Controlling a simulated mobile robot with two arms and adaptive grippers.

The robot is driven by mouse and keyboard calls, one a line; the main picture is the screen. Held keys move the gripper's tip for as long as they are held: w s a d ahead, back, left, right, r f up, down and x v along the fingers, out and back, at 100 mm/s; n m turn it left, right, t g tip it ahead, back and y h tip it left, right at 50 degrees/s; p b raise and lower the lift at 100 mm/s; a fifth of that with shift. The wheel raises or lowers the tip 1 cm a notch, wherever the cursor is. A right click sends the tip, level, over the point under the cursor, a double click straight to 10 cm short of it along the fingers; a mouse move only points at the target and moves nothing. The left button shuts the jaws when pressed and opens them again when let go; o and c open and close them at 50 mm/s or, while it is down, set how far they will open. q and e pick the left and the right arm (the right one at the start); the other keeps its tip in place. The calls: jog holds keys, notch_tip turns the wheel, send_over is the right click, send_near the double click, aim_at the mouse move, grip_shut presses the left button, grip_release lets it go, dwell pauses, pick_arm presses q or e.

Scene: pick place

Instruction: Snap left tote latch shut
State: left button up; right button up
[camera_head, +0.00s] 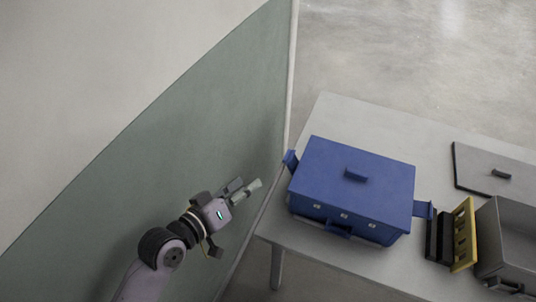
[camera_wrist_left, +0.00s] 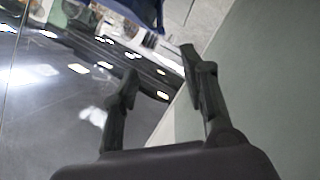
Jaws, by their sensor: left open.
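A blue tote (camera_head: 345,195) with its blue lid on stands on the grey table. The left tote latch (camera_head: 290,160) is a blue flap at the tote's left end and sticks outward, tilted away from the wall. A similar right latch (camera_head: 424,209) also sticks out at the right end. My left gripper (camera_head: 246,185) is open and empty, left of the tote and apart from the latch. In the left wrist view, its two dark fingers (camera_wrist_left: 157,72) are spread, with a blue piece (camera_wrist_left: 143,12) at the top edge, probably the tote. My right gripper is not in view.
A black and yellow rack (camera_head: 459,236) stands right of the tote, beside an open grey bin (camera_head: 510,240). A flat grey lid (camera_head: 495,170) lies behind them. A green-grey wall panel (camera_head: 190,130) rises close behind my left arm. The table's far left part is clear.

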pick_arm(q)
jog(key=p, duration=0.1)
send_near(286, 158)
jog(key=x, duration=0.5)
jog(key=shift+w+d, duration=0.1)
jog(key=shift+w, duration=0.1)
jog(key=x, duration=0.3)
jog(key=shift+w+d+f, duration=0.2)
jog(key=shift+w+d, duration=0.05)
jog(key=shift+w, duration=0.1)
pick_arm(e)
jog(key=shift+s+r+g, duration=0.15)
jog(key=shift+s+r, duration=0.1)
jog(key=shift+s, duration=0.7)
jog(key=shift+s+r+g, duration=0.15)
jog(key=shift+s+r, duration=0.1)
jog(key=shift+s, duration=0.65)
pick_arm(q)
jog(key=shift+c, duration=0.5)
grip_shut()
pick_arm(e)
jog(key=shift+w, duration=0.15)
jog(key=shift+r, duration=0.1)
